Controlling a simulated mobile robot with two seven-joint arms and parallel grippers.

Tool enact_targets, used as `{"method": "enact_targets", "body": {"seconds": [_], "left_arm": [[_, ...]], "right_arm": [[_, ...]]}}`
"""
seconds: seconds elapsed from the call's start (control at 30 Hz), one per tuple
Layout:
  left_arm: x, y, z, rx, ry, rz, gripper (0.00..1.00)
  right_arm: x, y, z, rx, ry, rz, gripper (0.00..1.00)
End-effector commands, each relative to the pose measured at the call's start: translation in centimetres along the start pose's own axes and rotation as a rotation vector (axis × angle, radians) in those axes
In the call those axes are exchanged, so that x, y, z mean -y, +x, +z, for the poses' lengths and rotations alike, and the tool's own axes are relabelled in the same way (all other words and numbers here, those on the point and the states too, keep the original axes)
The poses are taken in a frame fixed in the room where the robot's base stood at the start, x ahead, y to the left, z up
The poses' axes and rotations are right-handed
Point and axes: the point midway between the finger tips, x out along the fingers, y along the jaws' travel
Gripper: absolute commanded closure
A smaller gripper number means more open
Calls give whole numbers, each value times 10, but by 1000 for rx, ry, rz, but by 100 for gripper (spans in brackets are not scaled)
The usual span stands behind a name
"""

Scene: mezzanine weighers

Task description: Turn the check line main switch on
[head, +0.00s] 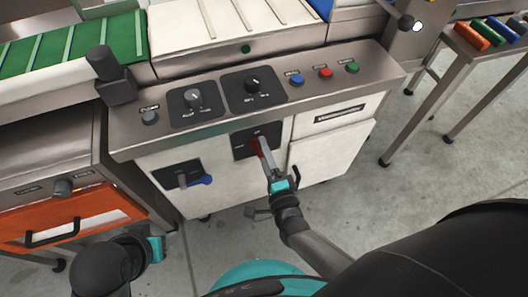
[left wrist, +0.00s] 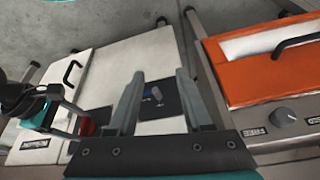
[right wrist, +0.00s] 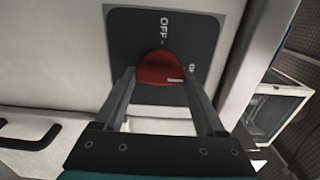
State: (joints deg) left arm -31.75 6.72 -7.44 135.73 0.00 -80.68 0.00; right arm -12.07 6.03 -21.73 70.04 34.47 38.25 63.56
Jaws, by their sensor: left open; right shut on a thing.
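The main switch (head: 257,146) is a red rotary handle on a dark plate on the white cabinet front, below the control panel. In the right wrist view the red handle (right wrist: 161,70) sits between my fingers, with an OFF label above it and another, partly hidden label to its right. I cannot tell which position it points to. My right gripper (head: 263,149) is shut on the red handle. My left gripper (left wrist: 157,74) is open and empty, low and to the left, with its fingers apart from the cabinet.
An orange drawer (head: 75,218) is at the left. A side table with coloured blocks (head: 472,37) stands at the right.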

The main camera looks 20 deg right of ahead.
Motion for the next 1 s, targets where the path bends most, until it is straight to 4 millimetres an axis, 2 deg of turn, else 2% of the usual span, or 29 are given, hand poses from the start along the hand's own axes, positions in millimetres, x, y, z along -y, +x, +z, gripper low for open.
{"method": "enact_targets", "body": {"seconds": [0.2,0.23,0.43,0.77,0.83,1.0], "left_arm": [[0,0,0,-1,1,0,50],[0,0,0,-1,1,0,50],[0,0,0,-3,1,1,50],[-1,-1,-1,-5,2,2,50],[-1,-1,-2,-6,2,2,50],[-2,19,10,37,5,5,50]], "right_arm": [[-1,-1,0,0,6,3,83],[-1,-1,0,0,6,3,24],[-1,-1,0,0,4,2,2],[0,-4,0,0,2,2,0],[0,-10,0,0,1,4,0],[0,-41,0,1,0,6,0]]}}
